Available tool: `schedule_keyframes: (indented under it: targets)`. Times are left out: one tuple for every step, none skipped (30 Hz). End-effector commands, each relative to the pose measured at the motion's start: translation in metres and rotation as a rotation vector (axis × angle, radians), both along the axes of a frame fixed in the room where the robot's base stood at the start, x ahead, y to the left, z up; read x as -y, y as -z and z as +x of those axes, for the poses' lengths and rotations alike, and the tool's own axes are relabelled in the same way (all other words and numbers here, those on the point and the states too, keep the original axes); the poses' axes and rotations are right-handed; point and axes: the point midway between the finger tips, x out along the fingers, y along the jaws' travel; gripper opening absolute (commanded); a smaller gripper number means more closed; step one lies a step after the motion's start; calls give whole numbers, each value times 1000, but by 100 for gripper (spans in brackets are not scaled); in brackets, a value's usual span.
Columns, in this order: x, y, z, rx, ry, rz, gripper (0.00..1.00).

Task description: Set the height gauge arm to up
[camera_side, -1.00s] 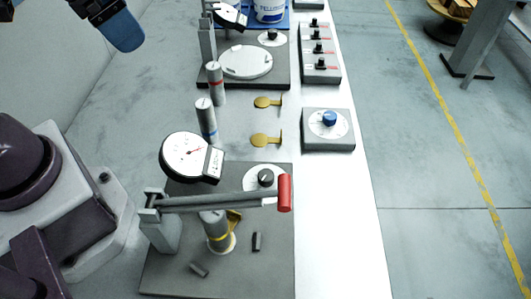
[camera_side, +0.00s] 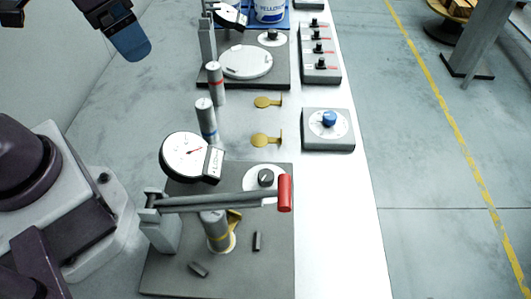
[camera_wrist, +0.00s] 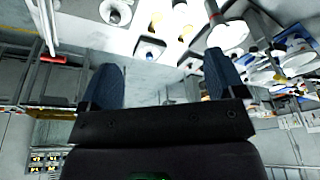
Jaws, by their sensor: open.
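The height gauge stands on a grey plate (camera_side: 270,275) in the lower part of the side view. Its lever arm (camera_side: 190,203) runs roughly level from a grey bracket (camera_side: 160,230) at left to a red handle (camera_side: 285,193) at right. A dial (camera_side: 183,158) sits behind the arm, and a yellow-banded cylinder (camera_side: 217,238) stands under it. My gripper (camera_side: 130,42) is at the upper left of the side view, far from the red handle. In the wrist view my gripper (camera_wrist: 163,80) has its two blue fingers wide apart with nothing between them.
Blue-banded (camera_side: 206,120) and red-banded (camera_side: 215,83) cylinders stand behind the gauge. Two brass pieces (camera_side: 266,141) lie beside them. A blue-knob box (camera_side: 328,130) and a switch panel (camera_side: 320,52) are at right. A second plate holds a white disc (camera_side: 246,62). Two small dark blocks lie on the gauge plate.

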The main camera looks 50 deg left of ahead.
Motion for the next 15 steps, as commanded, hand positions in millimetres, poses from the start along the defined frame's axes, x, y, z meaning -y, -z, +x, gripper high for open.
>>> schedule_keyframes:
  targets:
    - [5,5,5,-26,23,8,89]
    - [8,8,8,-37,35,12,89]
    - [11,11,12,-52,49,17,89]
    - [14,14,15,-63,62,20,89]
    - [17,17,17,-76,75,25,89]
    - [21,21,20,-91,90,30,89]
    - [24,24,23,-100,102,34,89]
    - [27,27,26,-110,114,37,89]
    - [31,31,30,-124,131,42,89]
    - [34,34,32,-135,142,46,89]
    - [37,38,35,-146,154,49,89]
    - [42,42,38,-158,171,54,89]
    - [45,46,40,-168,184,57,89]
    - [49,49,43,-176,197,61,89]
    - [53,54,47,-187,214,65,89]
